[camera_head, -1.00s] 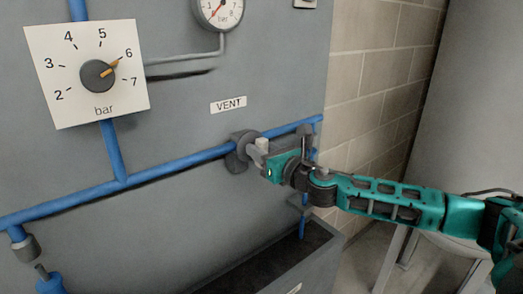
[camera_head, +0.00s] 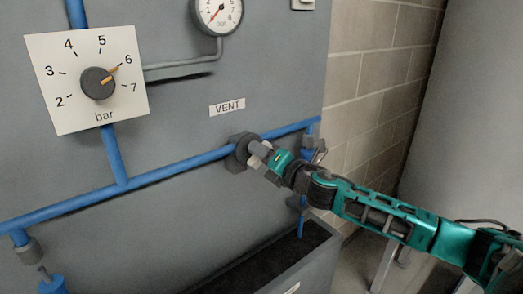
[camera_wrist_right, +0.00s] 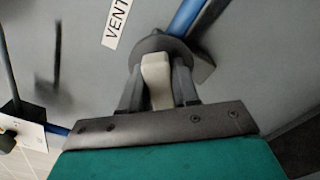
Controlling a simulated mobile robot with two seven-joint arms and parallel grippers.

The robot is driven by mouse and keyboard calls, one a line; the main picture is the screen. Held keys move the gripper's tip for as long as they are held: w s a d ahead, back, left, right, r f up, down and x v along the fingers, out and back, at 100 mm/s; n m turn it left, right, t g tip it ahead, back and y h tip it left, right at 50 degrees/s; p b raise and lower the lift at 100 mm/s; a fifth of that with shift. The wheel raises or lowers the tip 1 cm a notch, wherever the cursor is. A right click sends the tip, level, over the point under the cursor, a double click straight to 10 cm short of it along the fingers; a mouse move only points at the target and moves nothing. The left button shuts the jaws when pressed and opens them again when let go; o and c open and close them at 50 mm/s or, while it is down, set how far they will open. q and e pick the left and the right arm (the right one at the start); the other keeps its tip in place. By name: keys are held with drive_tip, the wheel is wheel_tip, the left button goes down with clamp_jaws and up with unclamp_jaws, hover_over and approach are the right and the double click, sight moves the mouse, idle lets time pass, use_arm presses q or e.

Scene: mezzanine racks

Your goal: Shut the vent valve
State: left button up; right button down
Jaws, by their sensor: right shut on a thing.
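The vent valve (camera_head: 240,152) is a dark grey round body on the blue pipe, below the white VENT label (camera_head: 227,107). My right gripper (camera_head: 258,150) is at the valve, with its teal arm coming in from the right. In the right wrist view, the fingers of my right gripper (camera_wrist_right: 158,88) are shut on the pale valve handle (camera_wrist_right: 156,75), one finger on each side. The dark valve body (camera_wrist_right: 163,44) shows just beyond the handle. The handle is mostly covered by the gripper in the head view. My left gripper is not in view.
A pressure dial with an orange pointer near 6 (camera_head: 98,82) is at the upper left, and a round gauge (camera_head: 217,12) is at the top. A dark open trough (camera_head: 325,250) is below the valve. A block wall (camera_head: 375,90) is to the right.

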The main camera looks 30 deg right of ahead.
drive_tip(key=m+p, duration=0.2)
drive_tip(key=m, duration=0.3)
drive_tip(key=shift+d+f+m+p, duration=0.15)
drive_tip(key=shift+m+p, duration=0.35)
drive_tip(key=shift+m, duration=0.8)
drive_tip(key=c, duration=0.9)
unclamp_jaws()
drive_tip(key=shift+s+f, duration=0.15)
drive_tip(key=shift+s, duration=0.4)
drive_tip(key=shift+s+d, duration=0.2)
drive_tip(key=shift+s, duration=2.75)
drive_tip(key=shift+s+d, duration=0.2)
drive_tip(key=shift+s, duration=2.7)
